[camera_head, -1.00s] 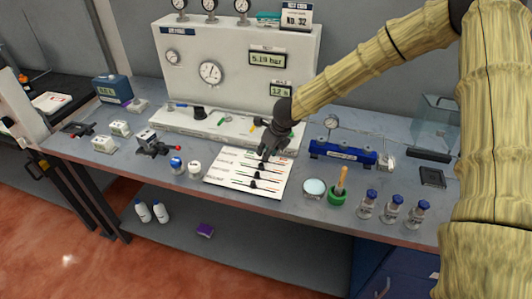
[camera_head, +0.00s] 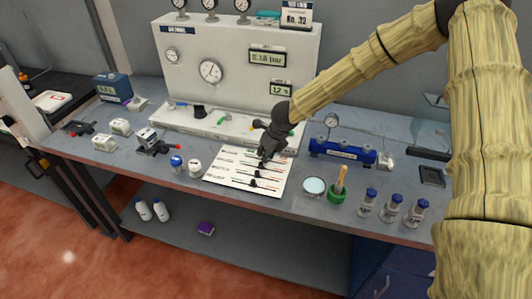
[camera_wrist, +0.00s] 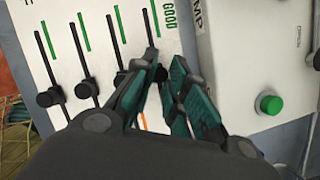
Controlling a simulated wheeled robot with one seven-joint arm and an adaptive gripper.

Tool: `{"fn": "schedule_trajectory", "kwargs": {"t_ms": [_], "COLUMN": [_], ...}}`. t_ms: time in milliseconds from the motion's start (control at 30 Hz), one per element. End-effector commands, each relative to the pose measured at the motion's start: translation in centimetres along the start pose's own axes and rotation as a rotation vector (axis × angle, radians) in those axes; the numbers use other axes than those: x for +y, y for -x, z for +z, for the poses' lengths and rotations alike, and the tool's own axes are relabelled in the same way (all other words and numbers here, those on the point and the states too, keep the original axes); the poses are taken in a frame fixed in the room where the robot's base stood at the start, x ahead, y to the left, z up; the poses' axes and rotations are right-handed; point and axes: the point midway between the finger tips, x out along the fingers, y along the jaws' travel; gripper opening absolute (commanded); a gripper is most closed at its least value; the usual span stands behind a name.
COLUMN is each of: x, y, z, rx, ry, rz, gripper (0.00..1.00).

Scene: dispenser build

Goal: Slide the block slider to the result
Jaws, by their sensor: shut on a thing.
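The white slider board (camera_head: 222,178) lies on the bench. Its slots run left to right in the head view, with several black knobs. In the wrist view, a row of knobs includes a far left knob (camera_wrist: 48,98) and its neighbour (camera_wrist: 86,90). My gripper (camera_head: 264,160) is low over the board's far part. In the wrist view my gripper (camera_wrist: 160,82) is shut on a black slider knob (camera_wrist: 159,73) on the slot nearest the white panel. The fingers partly hide that knob and an orange line beside it. I cannot read which slider is the block slider.
The white gauge panel (camera_head: 185,62) stands behind the board; its green button (camera_wrist: 269,103) shows in the wrist view. A blue block device (camera_head: 340,152) is to the right. A round dish (camera_head: 314,187), a green brush pot (camera_head: 338,193) and several blue-capped bottles stand front right.

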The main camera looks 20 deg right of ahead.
Motion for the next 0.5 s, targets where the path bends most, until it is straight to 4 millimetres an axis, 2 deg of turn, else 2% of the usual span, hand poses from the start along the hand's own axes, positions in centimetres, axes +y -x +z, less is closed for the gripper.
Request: {"fn": "schedule_trajectory", "kwargs": {"t_ms": [500], "x": [-3.1], "y": [2.3], "z": [-5.2], "rx": [-0.002], "ry": [-0.001], "rz": [-0.003], "gripper": [0.0]}}
